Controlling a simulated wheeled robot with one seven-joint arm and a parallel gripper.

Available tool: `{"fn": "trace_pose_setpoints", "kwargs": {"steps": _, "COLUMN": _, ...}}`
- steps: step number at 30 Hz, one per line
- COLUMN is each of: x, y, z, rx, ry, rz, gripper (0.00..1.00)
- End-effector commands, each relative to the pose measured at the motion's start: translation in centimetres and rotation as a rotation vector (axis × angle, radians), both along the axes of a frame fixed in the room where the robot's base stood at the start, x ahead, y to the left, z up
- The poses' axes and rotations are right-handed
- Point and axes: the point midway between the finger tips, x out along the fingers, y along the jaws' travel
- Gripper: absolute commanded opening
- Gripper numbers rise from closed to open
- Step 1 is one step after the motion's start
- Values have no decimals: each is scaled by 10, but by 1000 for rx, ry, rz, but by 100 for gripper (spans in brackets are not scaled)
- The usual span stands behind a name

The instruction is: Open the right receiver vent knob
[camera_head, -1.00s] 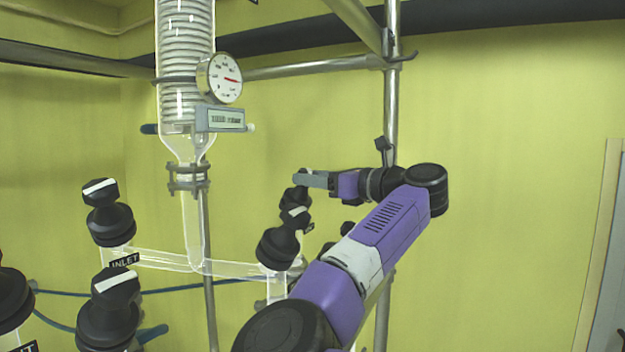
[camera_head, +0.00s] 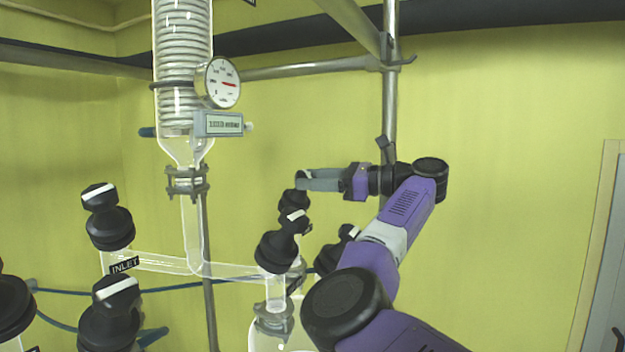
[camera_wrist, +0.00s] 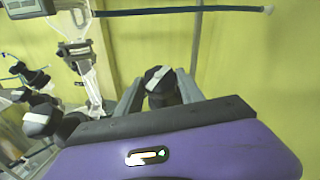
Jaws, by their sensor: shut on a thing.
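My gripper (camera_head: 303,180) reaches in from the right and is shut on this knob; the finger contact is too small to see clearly. No label on this knob is readable, so I cannot tell by text that it is the right receiver vent knob.
A glass condenser (camera_head: 183,75) with a gauge (camera_head: 222,84) rises at left. A metal post (camera_head: 390,110) stands behind my arm.

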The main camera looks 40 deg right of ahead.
Motion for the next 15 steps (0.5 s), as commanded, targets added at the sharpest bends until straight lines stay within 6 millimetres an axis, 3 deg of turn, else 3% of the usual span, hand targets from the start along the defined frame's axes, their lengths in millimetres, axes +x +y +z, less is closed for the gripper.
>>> {"fn": "trace_pose_setpoints", "kwargs": {"steps": 5, "x": 0, "y": 0, "z": 0, "rx": 0, "ry": 0, "rz": 0, "gripper": 4}}
{"fn": "trace_pose_setpoints", "kwargs": {"steps": 6, "x": 0, "y": 0, "z": 0, "rx": 0, "ry": 0, "rz": 0, "gripper": 51}}
{"fn": "trace_pose_setpoints", "kwargs": {"steps": 9, "x": 0, "y": 0, "z": 0, "rx": 0, "ry": 0, "rz": -1, "gripper": 67}}
{"fn": "trace_pose_setpoints", "kwargs": {"steps": 15, "x": 0, "y": 0, "z": 0, "rx": 1, "ry": 0, "rz": -1, "gripper": 67}}
